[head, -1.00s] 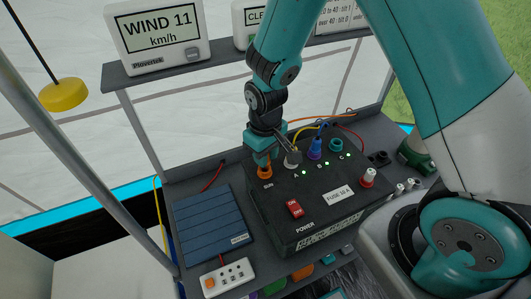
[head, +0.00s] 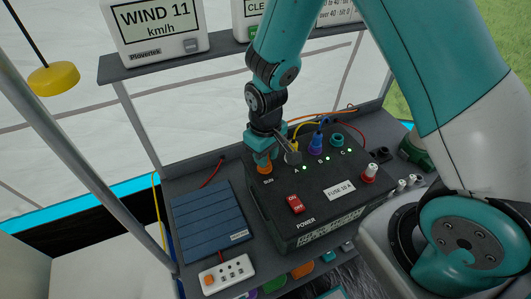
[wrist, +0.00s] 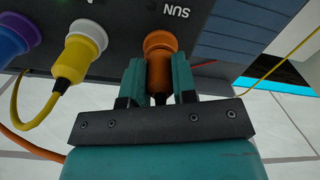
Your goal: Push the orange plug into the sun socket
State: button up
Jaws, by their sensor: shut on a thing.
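The orange plug (wrist: 159,72) is between the two teal fingers of my gripper (wrist: 158,85), which is shut on it. In the head view the orange plug (head: 265,168) stands upright at the box's left rear corner, below my gripper (head: 264,152). The black power box (head: 325,205) rests on the grey shelf.
Display screens (head: 160,28) stand on the shelf above.

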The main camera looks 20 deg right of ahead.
jog(key=shift+f, duration=0.25)
jog(key=o, duration=1)
notch_tip(320, 180, up, 18)
jog(key=b, duration=0.1)
jog(key=shift+f, duration=0.2)
jog(key=s+a+r+n+y, duration=0.1)
jog(key=s+a+r+y, duration=0.1)
jog(key=s, duration=0.7)
jog(key=s+a+r+n+y, duration=0.1)
jog(key=s+r, duration=0.3)
jog(key=s, duration=0.5)
jog(key=shift+s+a+n+y, duration=0.15)
jog(key=shift+a+n+y, duration=0.25)
jog(key=shift+a+y, duration=0.35)
jog(key=shift+a+r, duration=0.1)
